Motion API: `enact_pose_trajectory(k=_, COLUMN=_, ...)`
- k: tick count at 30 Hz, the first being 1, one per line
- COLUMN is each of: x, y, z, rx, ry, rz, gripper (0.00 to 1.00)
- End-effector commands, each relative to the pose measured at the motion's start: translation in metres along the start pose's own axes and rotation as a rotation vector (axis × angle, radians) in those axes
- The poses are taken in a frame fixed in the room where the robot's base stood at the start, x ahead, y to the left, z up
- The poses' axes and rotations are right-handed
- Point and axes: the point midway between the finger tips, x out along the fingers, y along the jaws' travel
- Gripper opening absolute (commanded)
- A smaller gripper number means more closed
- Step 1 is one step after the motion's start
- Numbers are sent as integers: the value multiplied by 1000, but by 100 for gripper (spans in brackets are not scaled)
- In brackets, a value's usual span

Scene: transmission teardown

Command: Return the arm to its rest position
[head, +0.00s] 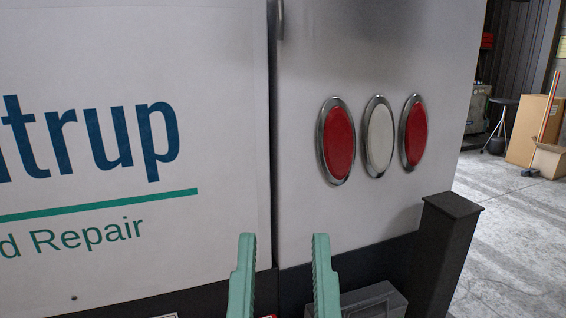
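My gripper (282,252) shows at the bottom middle of the head view as two green, ridged fingers pointing up. The fingers stand apart with a clear gap between them. Nothing is held in the gap; the white panel and its dark lower edge show through it. The rest of my arm is below the picture and hidden.
A white vehicle-like body (300,130) with lettering fills the left and middle. Red lamps (340,140) flank a white lamp (379,137). A dark post (440,255) and grey case (375,303) stand lower right.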

Motion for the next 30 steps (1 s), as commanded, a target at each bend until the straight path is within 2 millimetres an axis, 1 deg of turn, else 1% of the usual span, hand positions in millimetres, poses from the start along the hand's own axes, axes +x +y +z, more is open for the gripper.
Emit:
enact_pose_trajectory(k=1, x=29, y=0, z=-40, rx=2, ry=-1, rz=-1, gripper=36)
enact_pose_trajectory(k=5, x=66, y=-1, z=-94, rx=7, ry=-3, rz=-4, gripper=36)
enact_pose_trajectory(k=6, x=79, y=-2, z=-111, rx=8, ry=-4, rz=-4, gripper=36)
enact_pose_trajectory(k=8, x=97, y=-2, z=-137, rx=10, ry=-4, rz=-6, gripper=36)
enact_pose_trajectory(k=9, x=109, y=-2, z=-154, rx=11, ry=-5, rz=-7, gripper=36)
enact_pose_trajectory(k=11, x=127, y=-3, z=-179, rx=13, ry=-5, rz=-8, gripper=36)
enact_pose_trajectory(k=12, x=138, y=-3, z=-195, rx=15, ry=-6, rz=-9, gripper=36)
enact_pose_trajectory(k=15, x=163, y=-4, z=-230, rx=17, ry=-7, rz=-11, gripper=36)
enact_pose_trajectory(k=18, x=179, y=-4, z=-253, rx=20, ry=-7, rz=-12, gripper=36)
enact_pose_trajectory(k=21, x=187, y=-5, z=-265, rx=21, ry=-8, rz=-13, gripper=36)
enact_pose_trajectory(k=23, x=188, y=-5, z=-267, rx=21, ry=-8, rz=-14, gripper=36)
enact_pose_trajectory(k=30, x=186, y=-5, z=-264, rx=22, ry=-8, rz=-14, gripper=36)
